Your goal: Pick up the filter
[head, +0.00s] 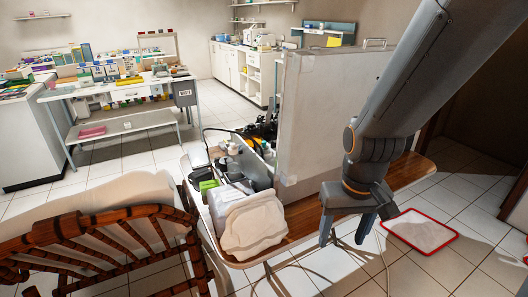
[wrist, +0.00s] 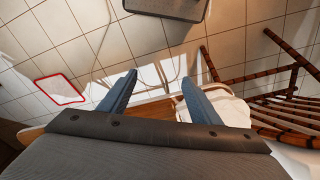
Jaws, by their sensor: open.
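I cannot tell for certain which item is the filter. A wooden bench (head: 303,222) carries a crowded group of items at its left end. Among them are a pale, cushion-like white piece (head: 252,226), a green item (head: 208,185) and dark equipment (head: 262,130). My gripper (head: 346,236) is open and empty, pointing down over the bench's front edge, to the right of the white piece. In the wrist view my fingers (wrist: 159,78) are spread apart with only the bench edge and floor beyond them. The white piece shows partly behind the right finger (wrist: 228,108).
A large pale upright case (head: 322,115) stands on the bench behind my gripper. A wooden slatted chair (head: 110,240) is at the left. A red-rimmed tray (head: 420,231) lies on the tiled floor at the right. A cluttered worktable (head: 120,90) stands at the back left.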

